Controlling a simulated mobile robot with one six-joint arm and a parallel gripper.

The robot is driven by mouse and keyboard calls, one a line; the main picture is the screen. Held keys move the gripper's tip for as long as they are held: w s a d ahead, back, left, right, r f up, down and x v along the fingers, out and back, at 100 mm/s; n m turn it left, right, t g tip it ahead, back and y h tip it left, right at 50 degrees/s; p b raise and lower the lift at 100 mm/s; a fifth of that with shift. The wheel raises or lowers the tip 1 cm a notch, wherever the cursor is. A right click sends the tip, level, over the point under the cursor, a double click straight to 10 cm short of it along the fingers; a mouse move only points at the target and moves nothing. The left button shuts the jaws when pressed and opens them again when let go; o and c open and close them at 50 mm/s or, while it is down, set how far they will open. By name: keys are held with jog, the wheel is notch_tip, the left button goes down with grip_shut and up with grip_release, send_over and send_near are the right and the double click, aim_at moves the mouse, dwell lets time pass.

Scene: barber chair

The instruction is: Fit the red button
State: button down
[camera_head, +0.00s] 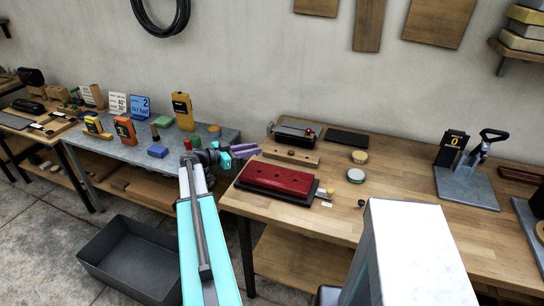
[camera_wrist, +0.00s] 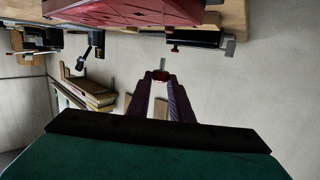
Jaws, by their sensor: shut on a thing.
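My gripper (camera_head: 256,149) has purple fingers and is raised near the left end of the wooden bench. In the wrist view my gripper (camera_wrist: 160,84) is shut on the small red button (camera_wrist: 160,75), with a thin grey stem pointing away from the fingers. The button cannot be made out in the head view. A red tufted pad (camera_head: 280,178) lies on a dark base on the bench, in front of and to the right of the gripper. The red pad also shows at the top of the wrist view (camera_wrist: 130,9), apart from the button.
A wooden strip (camera_head: 291,156) with dark spots lies behind the pad. A dark tray (camera_head: 294,132), two round tins (camera_head: 356,175) and a press-like stand (camera_head: 470,175) are on the bench. A grey table (camera_head: 115,148) with several small items stands left. A grey bin (camera_head: 130,260) is on the floor.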

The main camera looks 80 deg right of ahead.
aim_at(271, 176)
jog(key=s+a+m+g+y, duration=0.1)
jog(key=s, duration=0.1)
jog(key=s+a+m+g+y, duration=0.1)
jog(key=s+y, duration=0.1)
jog(key=s, duration=0.1)
jog(key=s+a+m+g+y, duration=0.1)
jog(key=s, duration=0.2)
jog(key=shift+a+r+m+y, duration=0.25)
jog(key=shift+r+m+y, duration=0.05)
jog(key=shift+m+y, duration=0.1)
jog(key=shift+s+a+m+g+y, duration=0.3)
jog(key=shift+s+a+y, duration=0.1)
jog(key=shift+s, duration=0.1)
jog(key=shift+w+b, duration=0.2)
jog(key=shift+b, duration=0.45)
jog(key=shift+f+b, duration=3.7)
jog(key=shift+b, duration=0.25)
jog(key=c, duration=1.5)
grip_release()
jog(key=shift+w, duration=0.1)
